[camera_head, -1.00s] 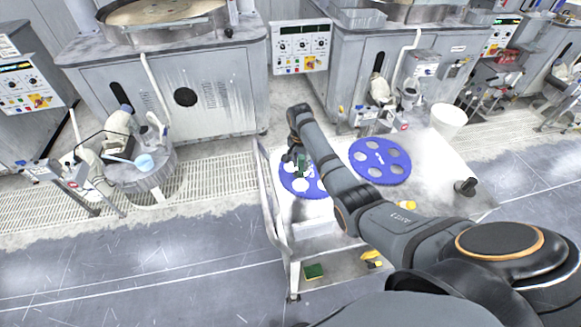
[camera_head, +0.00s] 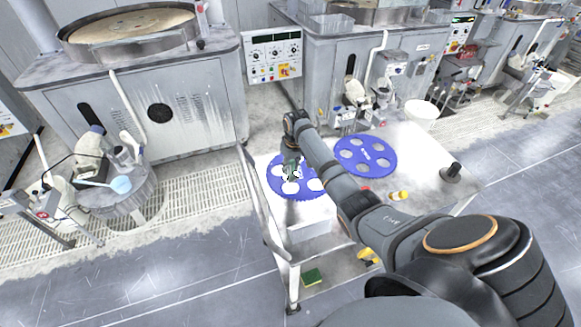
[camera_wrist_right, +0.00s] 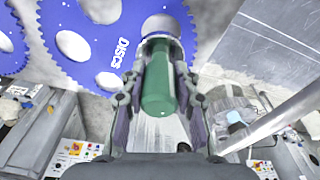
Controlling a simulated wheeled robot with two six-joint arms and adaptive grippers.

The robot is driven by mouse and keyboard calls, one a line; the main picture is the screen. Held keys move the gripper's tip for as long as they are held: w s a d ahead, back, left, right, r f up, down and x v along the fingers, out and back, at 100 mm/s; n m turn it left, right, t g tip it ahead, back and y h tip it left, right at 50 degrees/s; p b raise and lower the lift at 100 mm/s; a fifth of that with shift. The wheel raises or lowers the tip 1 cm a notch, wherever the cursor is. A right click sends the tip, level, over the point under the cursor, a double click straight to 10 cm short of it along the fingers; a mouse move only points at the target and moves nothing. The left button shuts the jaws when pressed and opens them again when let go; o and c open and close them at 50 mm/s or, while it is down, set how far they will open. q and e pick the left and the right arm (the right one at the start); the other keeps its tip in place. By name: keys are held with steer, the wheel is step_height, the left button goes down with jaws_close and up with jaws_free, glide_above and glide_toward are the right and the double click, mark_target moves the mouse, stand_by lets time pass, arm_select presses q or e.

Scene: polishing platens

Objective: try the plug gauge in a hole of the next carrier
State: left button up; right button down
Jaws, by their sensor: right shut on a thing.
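Two blue toothed carriers with round holes lie on the white cart top: the left carrier (camera_head: 279,187) and the right carrier (camera_head: 366,157). My right gripper (camera_head: 292,174) is over the left carrier, partly covering it. In the right wrist view this gripper (camera_wrist_right: 160,98) is shut on the green handle of the plug gauge (camera_wrist_right: 160,83). The gauge's silver end points away from the jaws and shows against a blue carrier (camera_wrist_right: 115,22) with "DISCS" lettering. I cannot tell whether that end is inside a hole or above it. My left gripper is out of view.
The cart (camera_head: 440,199) also bears a black knobbed object (camera_head: 451,172) and a small yellow-capped bottle (camera_head: 398,196). A green-yellow sponge (camera_head: 312,277) lies on its lower shelf. A white bucket (camera_head: 421,114) stands behind. Polishing machines (camera_head: 165,110) line the back.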

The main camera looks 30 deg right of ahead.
mark_target(291, 178)
steer(key=shift+r+p, duration=0.25)
steer(key=shift+p, duration=0.1)
steer(key=shift+f+b, duration=1.4)
steer(key=shift+f, duration=1.6)
steer(key=shift+f, duration=0.45)
steer(key=c, duration=0.9)
jaws_free()
steer(key=r, duration=0.4)
steer(key=s+r, duration=0.1)
steer(key=r, duration=0.7)
steer(key=shift+s, duration=0.35)
